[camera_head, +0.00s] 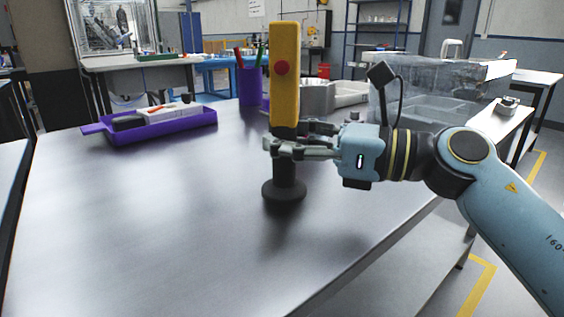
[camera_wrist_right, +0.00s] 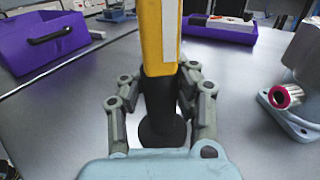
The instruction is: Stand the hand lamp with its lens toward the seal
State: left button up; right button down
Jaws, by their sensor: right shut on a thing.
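The hand lamp (camera_head: 285,85) has a yellow body with a red button, a dark neck and a round black base. It stands upright; I cannot tell whether the base touches the table. My right gripper (camera_head: 272,147) is shut around the dark neck from the right. In the right wrist view the lamp (camera_wrist_right: 152,40) shows a pale strip on the side facing that camera, possibly its lens. A magenta ring (camera_wrist_right: 277,97), perhaps the seal, rims a metal stub on a grey housing (camera_wrist_right: 302,80) at the right. My left gripper is not in view.
A purple tray (camera_head: 176,129) with a white box lies at the far left of the steel table (camera_head: 130,220). A purple pen cup (camera_head: 249,86), a metal housing (camera_head: 318,97) and a clear box (camera_head: 430,95) stand behind the lamp. The table's front left is clear.

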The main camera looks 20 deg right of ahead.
jog(key=shift+f, duration=0.65)
jog(key=shift+r, duration=0.2)
jog(key=shift+f, duration=0.2)
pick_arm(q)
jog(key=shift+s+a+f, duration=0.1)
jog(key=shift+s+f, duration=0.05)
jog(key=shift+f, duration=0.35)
pick_arm(e)
jog(key=c, duration=1)
grip_release()
jog(key=shift+r, duration=0.25)
jog(key=v, duration=0.7)
jog(key=shift+f, duration=0.2)
jog(key=v, duration=0.2)
jog(key=p+v, duration=0.1)
jog(key=shift+s+d+r, duration=0.2)
jog(key=shift+r, duration=0.05)
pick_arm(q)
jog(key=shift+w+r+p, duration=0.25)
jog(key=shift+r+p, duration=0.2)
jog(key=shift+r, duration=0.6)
pick_arm(e)
jog(key=shift+v, duration=0.75)
